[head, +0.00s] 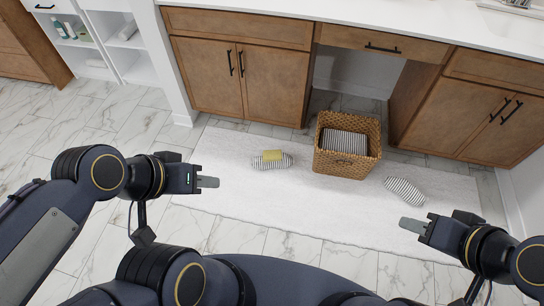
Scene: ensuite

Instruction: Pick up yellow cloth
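My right gripper (411,225) is at the lower right, far from the cloth. I see no object at either gripper. The fingers of each overlap in this view, so I cannot tell whether they are open or shut.
Another striped item (404,190) lies further right. Wooden cabinets (244,88) stand behind. The rug between my grippers is clear.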

